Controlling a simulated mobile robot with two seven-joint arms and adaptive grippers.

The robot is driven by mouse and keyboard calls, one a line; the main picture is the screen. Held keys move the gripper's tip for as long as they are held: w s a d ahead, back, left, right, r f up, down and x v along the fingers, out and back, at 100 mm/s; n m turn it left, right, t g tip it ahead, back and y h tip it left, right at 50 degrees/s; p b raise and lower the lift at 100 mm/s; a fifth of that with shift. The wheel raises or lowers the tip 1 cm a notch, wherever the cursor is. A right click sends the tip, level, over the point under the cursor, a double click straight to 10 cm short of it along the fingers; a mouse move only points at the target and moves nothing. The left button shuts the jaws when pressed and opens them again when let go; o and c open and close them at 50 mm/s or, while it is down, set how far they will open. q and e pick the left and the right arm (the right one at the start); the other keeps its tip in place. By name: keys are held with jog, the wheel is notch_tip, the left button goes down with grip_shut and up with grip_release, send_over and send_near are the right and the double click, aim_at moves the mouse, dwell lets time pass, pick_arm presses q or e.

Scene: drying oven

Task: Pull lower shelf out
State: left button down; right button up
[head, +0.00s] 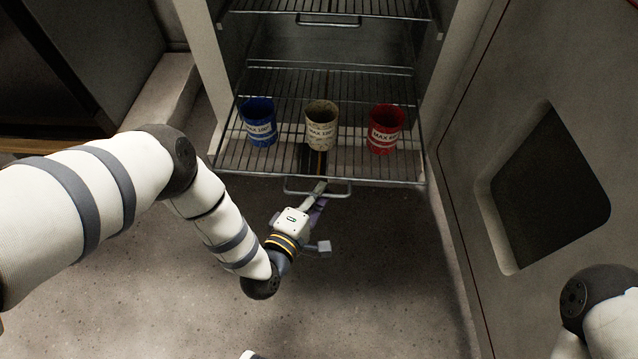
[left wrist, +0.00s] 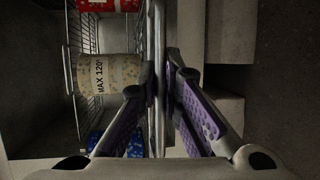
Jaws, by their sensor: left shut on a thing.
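The lower shelf (head: 395,184) is a wire rack that sticks out of the front of the oven and looks level. A blue cup (head: 258,122), a beige speckled cup (head: 321,128) and a red cup (head: 385,130) stand upright on it in a row. My left gripper (head: 318,189) is shut on the wire handle (head: 342,194) at the middle of the shelf's front edge. In the left wrist view its purple-padded fingers (left wrist: 168,85) close around the handle, with the beige cup (left wrist: 112,73) just beyond. My right gripper is out of view.
An upper wire shelf (head: 385,18) sits inside the oven. The open oven door (head: 465,210) with a dark window stands on the right. A dark cabinet (head: 95,50) is at the upper left. The floor (head: 380,270) in front of the shelf is clear.

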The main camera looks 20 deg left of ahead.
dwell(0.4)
pick_arm(q)
jog(key=c, duration=1.7)
grip_release()
jog(key=shift+s, duration=0.1)
jog(key=v, duration=1.2)
